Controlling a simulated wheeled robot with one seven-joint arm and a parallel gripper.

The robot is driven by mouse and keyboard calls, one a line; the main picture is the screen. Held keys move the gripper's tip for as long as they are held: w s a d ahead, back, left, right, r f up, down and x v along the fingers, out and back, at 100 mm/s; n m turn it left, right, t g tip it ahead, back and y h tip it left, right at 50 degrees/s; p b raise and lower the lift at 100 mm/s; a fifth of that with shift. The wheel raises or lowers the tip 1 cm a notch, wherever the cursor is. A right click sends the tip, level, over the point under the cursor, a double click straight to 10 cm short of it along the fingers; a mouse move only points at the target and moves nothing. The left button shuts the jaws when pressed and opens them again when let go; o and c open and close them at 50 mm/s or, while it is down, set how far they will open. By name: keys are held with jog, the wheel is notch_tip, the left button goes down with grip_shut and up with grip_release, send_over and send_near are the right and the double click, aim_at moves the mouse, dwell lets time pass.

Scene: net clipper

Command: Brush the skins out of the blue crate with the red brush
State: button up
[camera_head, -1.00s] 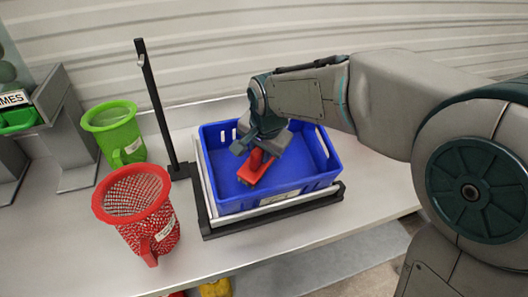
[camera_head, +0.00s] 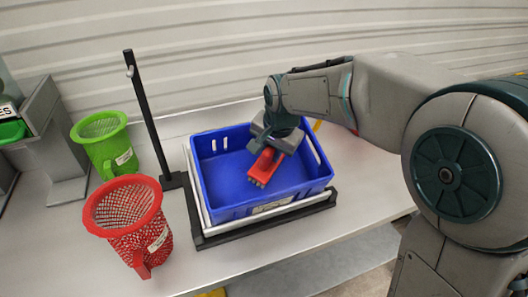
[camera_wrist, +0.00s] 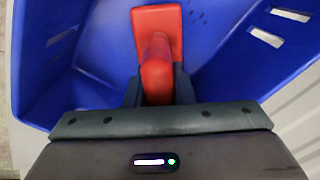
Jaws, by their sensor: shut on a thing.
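My gripper (camera_head: 279,138) is shut on the red brush (camera_head: 264,167), which it holds inside the blue crate (camera_head: 222,201), right of its middle. In the head view the brush tilts, its dark bristle end toward the front. The wrist view shows the brush (camera_wrist: 158,35) with its rounded handle between my fingers and the blue crate walls (camera_wrist: 228,45) around it. I can make out no skins on the visible crate floor. My gripper and arm hide the crate's back right part. Whether the bristles touch the floor I cannot tell.
The crate sits on a black-framed stand (camera_head: 265,226) with a tall black hooked post (camera_head: 147,115). A red mesh basket (camera_head: 130,222) and a green one (camera_head: 105,143) stand to the left. A small yellow thing (camera_head: 317,125) shows behind the crate. The table's right side is bare.

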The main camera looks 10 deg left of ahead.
jog(key=shift+w+d, duration=0.55)
jog(key=shift+d, duration=0.25)
jog(key=shift+f, duration=0.15)
jog(key=shift+s+a+r+b, duration=0.1)
jog(key=shift+s+a+b, duration=0.1)
jog(key=shift+s+a, duration=0.65)
jog(key=shift+s+a+r+b, duration=0.15)
jog(key=shift+s+a, duration=0.25)
jog(key=shift+a, duration=0.8)
jog(key=shift+s+a+f+b, duration=0.1)
jog(key=shift+s+a+b, duration=0.1)
jog(key=shift+s+a, duration=0.65)
jog(key=shift+w+a, duration=0.2)
jog(key=shift+r, duration=0.2)
jog(key=shift+p+v, duration=1.65)
jog(key=shift+v, duration=1.25)
jog(key=shift+d, duration=0.1)
jog(key=p+v, duration=0.1)
jog(key=v, duration=0.2)
